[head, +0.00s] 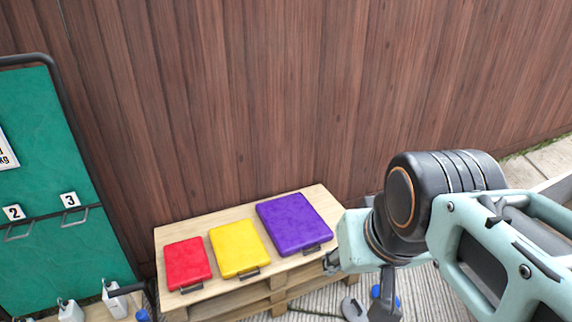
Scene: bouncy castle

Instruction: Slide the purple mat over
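The purple mat (294,222) lies flat at the right end of the wooden pallet (312,193), with a dark handle (311,250) on its near edge. It is the largest of three mats there. My arm comes in from the right, and its end is just right of the pallet. A dark part of my gripper (332,263) shows near the pallet's right front edge, apart from the purple mat. The rest of the gripper is mostly hidden by my wrist, so its opening cannot be made out.
A yellow mat (237,247) and a red mat (187,263) lie left of the purple one, with small gaps between. A wooden fence (250,90) stands behind the pallet. A green board (45,150) with numbered tags is at left, with white bottles (114,300) below it.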

